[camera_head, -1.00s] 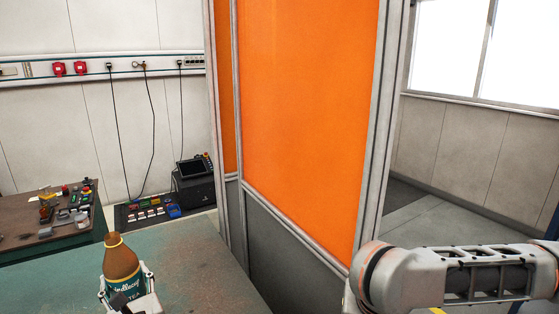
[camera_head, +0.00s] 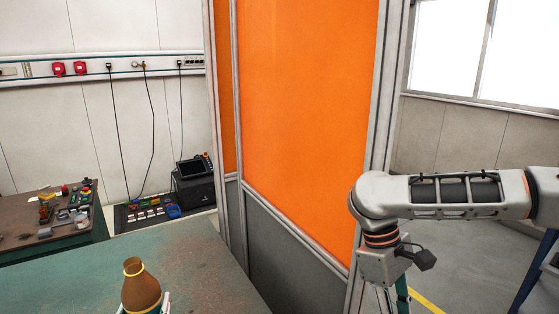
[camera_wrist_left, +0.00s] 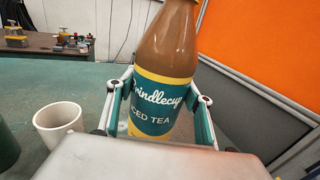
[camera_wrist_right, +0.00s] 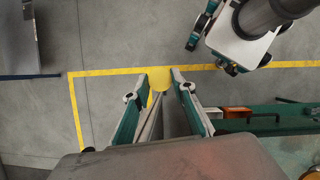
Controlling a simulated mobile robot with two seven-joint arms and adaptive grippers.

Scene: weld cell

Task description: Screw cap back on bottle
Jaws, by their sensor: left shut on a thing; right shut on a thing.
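The brown iced tea bottle (camera_head: 142,287) with a teal and yellow label stands low in the head view. It looks close to upright, with a yellow ring round its narrow top. My left gripper (camera_wrist_left: 160,105) is shut around its labelled body; the bottle's top is cut off in the left wrist view. My right gripper (camera_wrist_right: 160,82) is shut on a small round yellow thing, apparently the cap (camera_wrist_right: 159,79), held at the fingertips over the floor, apart from the bottle. In the head view my right arm reaches in from the right, and its fingers are mostly out of frame.
A green table (camera_head: 205,265) lies below the bottle. A white mug (camera_wrist_left: 58,123) stands left of the bottle in the left wrist view. An orange screen (camera_head: 305,110) stands behind the table. A cluttered bench (camera_head: 50,225) is at far left.

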